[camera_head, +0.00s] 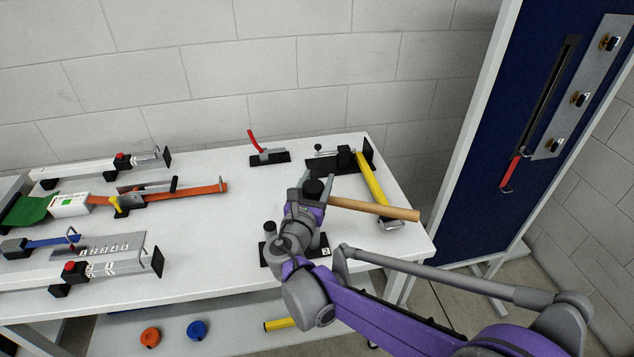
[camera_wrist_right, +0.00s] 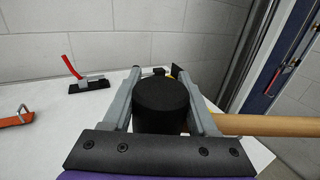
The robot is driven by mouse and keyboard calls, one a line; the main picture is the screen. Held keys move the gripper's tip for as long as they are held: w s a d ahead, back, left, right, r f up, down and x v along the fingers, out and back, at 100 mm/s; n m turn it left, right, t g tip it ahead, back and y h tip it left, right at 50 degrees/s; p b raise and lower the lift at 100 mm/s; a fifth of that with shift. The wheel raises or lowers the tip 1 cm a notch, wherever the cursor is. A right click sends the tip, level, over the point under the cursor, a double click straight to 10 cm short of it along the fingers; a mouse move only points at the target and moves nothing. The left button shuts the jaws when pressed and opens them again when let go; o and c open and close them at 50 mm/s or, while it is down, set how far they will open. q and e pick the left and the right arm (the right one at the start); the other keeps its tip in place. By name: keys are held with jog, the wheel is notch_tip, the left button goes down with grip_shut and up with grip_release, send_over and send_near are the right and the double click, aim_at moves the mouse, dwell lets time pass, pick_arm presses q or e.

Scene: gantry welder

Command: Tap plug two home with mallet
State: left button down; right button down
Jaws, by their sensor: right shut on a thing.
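The mallet has a black head (camera_head: 314,187) and a pale wooden handle (camera_head: 378,209) that points right. My right gripper (camera_head: 311,186) is shut on the mallet head above the right part of the table. In the right wrist view, the head (camera_wrist_right: 162,103) sits between the two fingers and the handle (camera_wrist_right: 262,125) runs out to the right. Below my wrist is a black base (camera_head: 322,250) with a "2" label. A dark post (camera_head: 270,231) shows at its left. My arm hides most of this base, and I cannot tell how its plug sits. My left gripper is out of view.
A yellow bar (camera_head: 371,178) on a black fixture lies behind the handle. A red-handled clamp (camera_head: 268,156) stands at the table's back. Rails and an orange strap (camera_head: 200,190) fill the left. A blue panel (camera_head: 530,110) stands right. Bare white tabletop (camera_head: 215,235) shows left of my gripper.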

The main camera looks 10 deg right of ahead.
jog(key=shift+s, duration=0.1)
notch_tip(320, 180, up, 4)
jog(key=shift+f+p, duration=0.1)
jog(key=shift+p, duration=1.15)
